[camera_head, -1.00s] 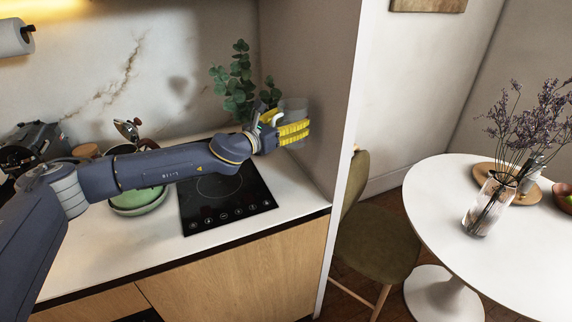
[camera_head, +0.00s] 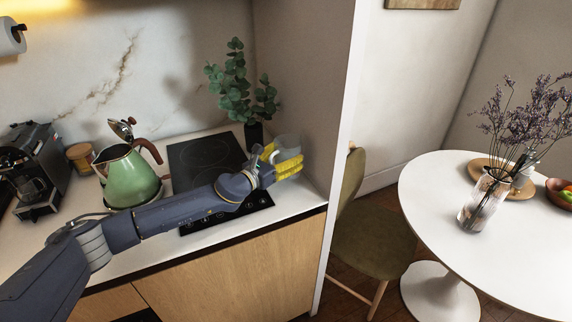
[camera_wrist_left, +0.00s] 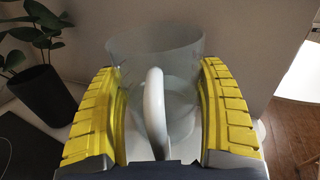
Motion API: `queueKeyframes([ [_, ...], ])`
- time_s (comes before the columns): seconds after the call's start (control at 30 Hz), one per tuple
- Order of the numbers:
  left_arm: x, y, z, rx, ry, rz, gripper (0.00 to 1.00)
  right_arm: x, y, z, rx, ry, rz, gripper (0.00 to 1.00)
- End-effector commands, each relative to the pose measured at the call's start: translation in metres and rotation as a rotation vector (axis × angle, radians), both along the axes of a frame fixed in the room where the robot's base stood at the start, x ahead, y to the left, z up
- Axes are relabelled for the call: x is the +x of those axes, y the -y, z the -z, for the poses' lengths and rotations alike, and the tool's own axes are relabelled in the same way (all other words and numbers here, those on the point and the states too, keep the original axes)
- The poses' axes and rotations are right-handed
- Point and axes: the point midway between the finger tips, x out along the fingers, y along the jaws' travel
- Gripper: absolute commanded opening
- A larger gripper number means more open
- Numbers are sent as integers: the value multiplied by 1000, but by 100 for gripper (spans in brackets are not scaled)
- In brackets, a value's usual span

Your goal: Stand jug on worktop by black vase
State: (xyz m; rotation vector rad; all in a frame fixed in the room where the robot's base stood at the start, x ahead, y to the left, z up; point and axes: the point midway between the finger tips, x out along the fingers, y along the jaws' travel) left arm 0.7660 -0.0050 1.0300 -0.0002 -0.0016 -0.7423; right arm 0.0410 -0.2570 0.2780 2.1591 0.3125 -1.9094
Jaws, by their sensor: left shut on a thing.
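A clear glass jug with a pale handle (camera_wrist_left: 155,100) is between the yellow fingers of my left gripper (camera_wrist_left: 160,110), which is shut on it. In the head view the jug (camera_head: 287,143) shows only partly behind the fingers of the left gripper (camera_head: 281,163). The black vase (camera_head: 254,135) with leafy green stems stands at the back right of the worktop (camera_head: 298,199), just left of the jug. The vase (camera_wrist_left: 42,92) is also at the left of the wrist view, apart from the gripper. Whether the jug's base touches the worktop cannot be told. My right gripper is out of view.
The black hob (camera_head: 203,160) lies left of the vase, partly under my arm. A green kettle (camera_head: 130,182) and a coffee machine (camera_head: 36,170) stand farther left. A side wall (camera_head: 305,90) closes the worktop's right end. A round white table (camera_head: 440,185) is beyond it.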

Motion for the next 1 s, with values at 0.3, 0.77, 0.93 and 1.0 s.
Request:
queueKeyframes([
  [0.3, 0, 0, 29, -1, -1, -1, 29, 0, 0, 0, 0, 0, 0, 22],
  [0.77, 0, 0, 32, -1, 1, 0, 29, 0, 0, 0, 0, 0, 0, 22],
  [0.93, 0, 0, 35, 0, -1, 0, 83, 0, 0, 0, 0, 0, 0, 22],
  [1.0, 0, 0, 35, 0, -1, 0, 91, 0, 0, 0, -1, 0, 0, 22],
])
